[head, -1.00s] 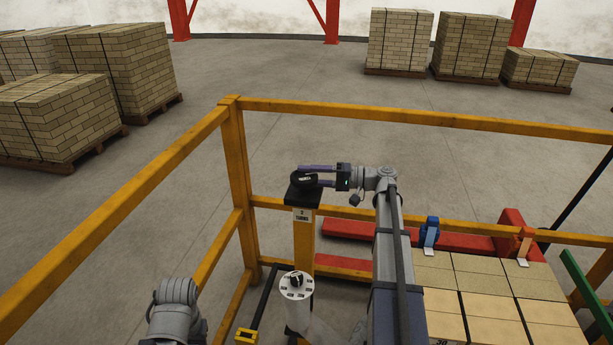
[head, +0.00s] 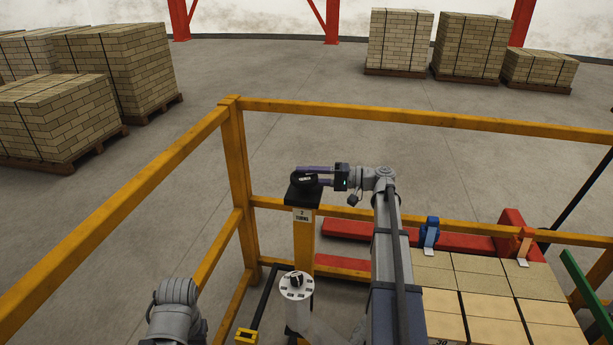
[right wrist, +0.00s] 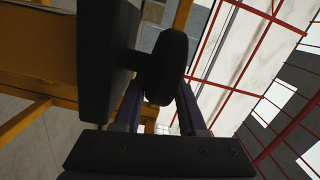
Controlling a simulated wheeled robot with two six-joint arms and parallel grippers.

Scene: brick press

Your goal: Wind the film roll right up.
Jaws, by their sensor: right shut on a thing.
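A black round knob (head: 304,181) sits on the dark top of a yellow post (head: 303,242), which carries a small white label about turns. My right gripper (head: 302,174) reaches it from the right, its purple fingers shut on the knob. In the right wrist view the knob (right wrist: 168,66) stands on a short shaft from a dark plate, between the fingers (right wrist: 160,104). A white roll (head: 297,287) with a dark centre stands upright below the post, partly cut off below. My left gripper is out of view; only a grey link of that arm shows.
Yellow guard rails (head: 237,150) surround the post on the left and back. Light bricks (head: 480,285) lie at the right, with a blue clamp (head: 431,232) and an orange clamp (head: 525,241) at their far edge. Stacked brick pallets stand beyond on open floor.

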